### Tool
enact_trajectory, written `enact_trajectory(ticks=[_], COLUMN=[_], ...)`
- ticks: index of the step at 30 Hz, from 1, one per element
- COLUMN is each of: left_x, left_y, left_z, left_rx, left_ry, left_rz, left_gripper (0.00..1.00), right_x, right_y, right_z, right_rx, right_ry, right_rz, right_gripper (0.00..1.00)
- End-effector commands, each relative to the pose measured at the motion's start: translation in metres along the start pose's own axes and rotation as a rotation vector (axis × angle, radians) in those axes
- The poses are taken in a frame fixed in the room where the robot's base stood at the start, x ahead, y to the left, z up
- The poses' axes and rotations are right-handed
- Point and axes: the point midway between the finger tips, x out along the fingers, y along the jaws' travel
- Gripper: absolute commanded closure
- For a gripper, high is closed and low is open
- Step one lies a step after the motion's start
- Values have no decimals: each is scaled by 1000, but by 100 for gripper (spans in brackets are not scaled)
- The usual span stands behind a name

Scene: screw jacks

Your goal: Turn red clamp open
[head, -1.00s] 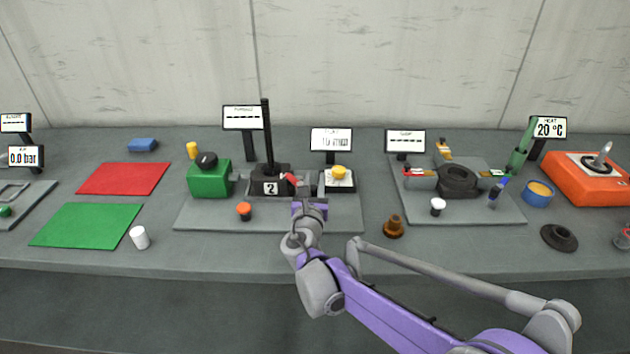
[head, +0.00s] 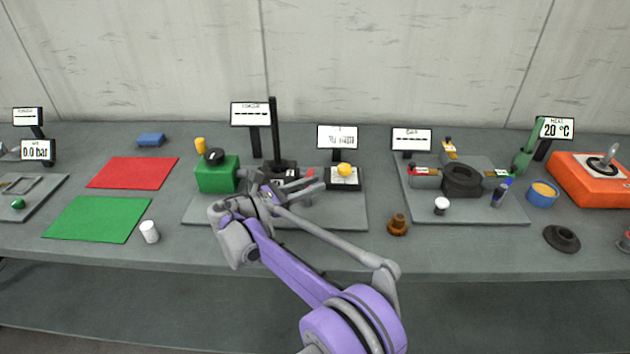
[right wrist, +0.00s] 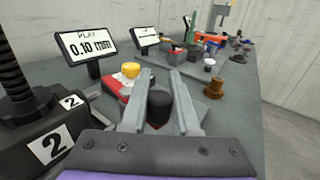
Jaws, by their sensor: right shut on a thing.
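The red clamp (head: 310,173) shows as a small red part beside the black screw jack (head: 273,166), mostly hidden by my right gripper. In the right wrist view, red parts of the clamp (right wrist: 112,84) show left of the fingers, near a dark round knob (right wrist: 159,106) between them. My right gripper (head: 310,187) is shut on the clamp, it seems by this knob; it also shows in the right wrist view (right wrist: 162,100). The jack stands at left there, with a threaded spindle (right wrist: 12,70) and a "2" label. My left gripper is not in view.
A green block (head: 217,178) stands left of the jack. A yellow button (head: 344,170) on a black box stands right of it. A display reads 0.10 (right wrist: 88,47) in the right wrist view. A brown knob (head: 397,225) lies right of the grey plate (head: 345,210).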

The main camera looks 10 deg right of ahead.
Motion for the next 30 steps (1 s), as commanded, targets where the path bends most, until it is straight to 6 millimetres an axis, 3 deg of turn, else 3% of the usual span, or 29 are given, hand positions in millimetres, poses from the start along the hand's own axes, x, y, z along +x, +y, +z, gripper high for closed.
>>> enact_trajectory(ticks=[13, 30], left_x=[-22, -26], left_y=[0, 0], left_z=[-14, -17], left_rx=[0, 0], left_ry=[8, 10], left_rz=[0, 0], left_gripper=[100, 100], right_x=[-10, -12], right_y=[4, 5], right_z=[2, 0], right_rx=[1, 1], right_ry=[0, -1], right_rz=[-278, -343], right_gripper=[100, 100])
